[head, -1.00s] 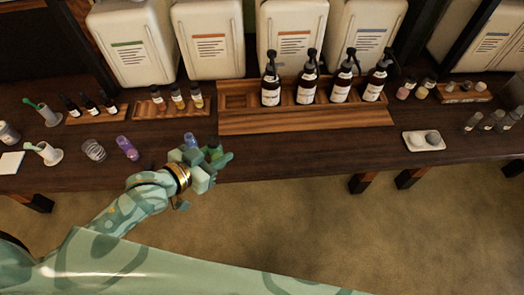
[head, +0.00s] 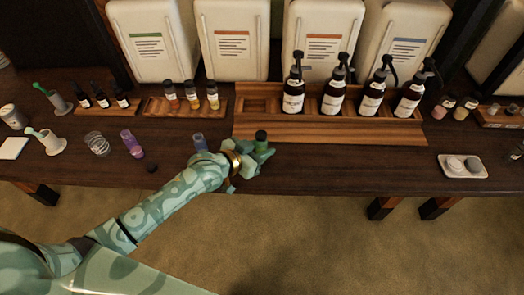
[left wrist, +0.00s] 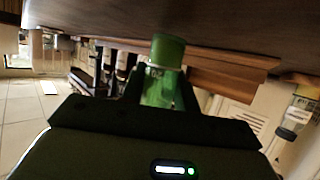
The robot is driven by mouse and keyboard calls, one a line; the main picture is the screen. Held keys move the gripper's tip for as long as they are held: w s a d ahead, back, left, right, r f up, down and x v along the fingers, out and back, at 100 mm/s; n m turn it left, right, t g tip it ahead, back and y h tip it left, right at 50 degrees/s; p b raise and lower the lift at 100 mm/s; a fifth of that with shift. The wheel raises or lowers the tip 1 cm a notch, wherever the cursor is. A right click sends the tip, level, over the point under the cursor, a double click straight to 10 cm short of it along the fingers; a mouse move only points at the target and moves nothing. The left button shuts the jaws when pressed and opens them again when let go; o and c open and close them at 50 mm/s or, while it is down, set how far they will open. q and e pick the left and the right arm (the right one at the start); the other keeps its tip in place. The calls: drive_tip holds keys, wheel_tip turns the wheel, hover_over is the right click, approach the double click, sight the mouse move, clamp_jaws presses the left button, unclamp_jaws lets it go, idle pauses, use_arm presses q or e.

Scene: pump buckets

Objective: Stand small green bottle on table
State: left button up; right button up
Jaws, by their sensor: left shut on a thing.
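The small green bottle (head: 261,141), with a dark cap in the head view, is between the fingers of my left gripper (head: 260,152). The gripper is shut on it at the table's front edge, in front of the wooden tray. The bottle looks roughly upright. I cannot tell whether its base touches the table (head: 340,172). In the left wrist view the green bottle (left wrist: 163,78) shows between the fingers, its lower part hidden by the gripper. My right gripper is not in view.
A small blue bottle (head: 200,142) stands just left of the gripper. The wooden tray (head: 330,130) holds several pump bottles. The table front is clear to the white dish (head: 462,166).

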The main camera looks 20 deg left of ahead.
use_arm(q)
drive_tip(key=shift+f, duration=0.3)
drive_tip(key=o, duration=1.1)
drive_tip(key=shift+s+a+r, duration=0.1)
drive_tip(key=shift+r, duration=0.1)
drive_tip(key=p+v, duration=0.4)
drive_tip(key=v, duration=0.6)
drive_tip(key=shift+s+r, duration=0.1)
drive_tip(key=shift+s, duration=0.05)
drive_tip(key=shift+s+a+r, duration=0.15)
drive_tip(key=shift+s+a, duration=0.25)
drive_tip(key=shift+s, duration=0.2)
